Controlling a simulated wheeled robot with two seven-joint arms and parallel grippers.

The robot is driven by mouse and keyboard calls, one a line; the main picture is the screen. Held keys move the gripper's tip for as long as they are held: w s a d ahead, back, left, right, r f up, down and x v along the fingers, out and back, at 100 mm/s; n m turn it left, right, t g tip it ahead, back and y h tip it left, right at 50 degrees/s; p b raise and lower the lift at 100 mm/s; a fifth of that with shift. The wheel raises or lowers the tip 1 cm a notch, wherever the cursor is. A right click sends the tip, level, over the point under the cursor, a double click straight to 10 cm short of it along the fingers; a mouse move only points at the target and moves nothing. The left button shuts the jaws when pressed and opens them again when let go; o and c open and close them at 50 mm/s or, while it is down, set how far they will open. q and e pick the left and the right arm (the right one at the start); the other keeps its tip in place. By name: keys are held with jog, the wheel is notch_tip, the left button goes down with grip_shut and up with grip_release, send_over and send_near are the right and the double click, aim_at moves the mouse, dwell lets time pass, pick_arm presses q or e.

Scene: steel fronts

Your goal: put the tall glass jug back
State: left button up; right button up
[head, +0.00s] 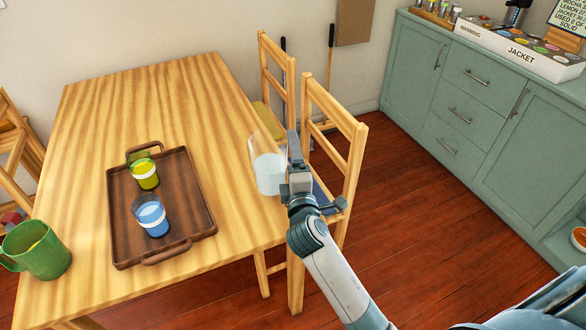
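The tall glass jug (268,172) is clear, with a pale whitish content in its lower part. It shows at the right edge of the wooden table (190,90), partly overlapping that edge in the picture. My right gripper (294,172) is at the jug's right side and appears shut on it, probably at the handle; the fingers hide the contact. The jug looks nearly upright, and its base reaches past the table edge, so it seems held up. My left gripper is not in view.
On the table, a brown tray (122,215) holds a yellow-green cup (145,174) and a blue cup (152,217). A green mug (36,250) stands at the near left corner. Wooden chairs (338,118) stand close on the right. Green cabinets (465,100) line the right wall.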

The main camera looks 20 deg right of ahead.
jog(key=shift+f+b, duration=0.3)
jog(key=shift+f, duration=1.7)
jog(key=o, duration=1.9)
jog(key=shift+f, duration=0.1)
jog(key=shift+c, duration=0.2)
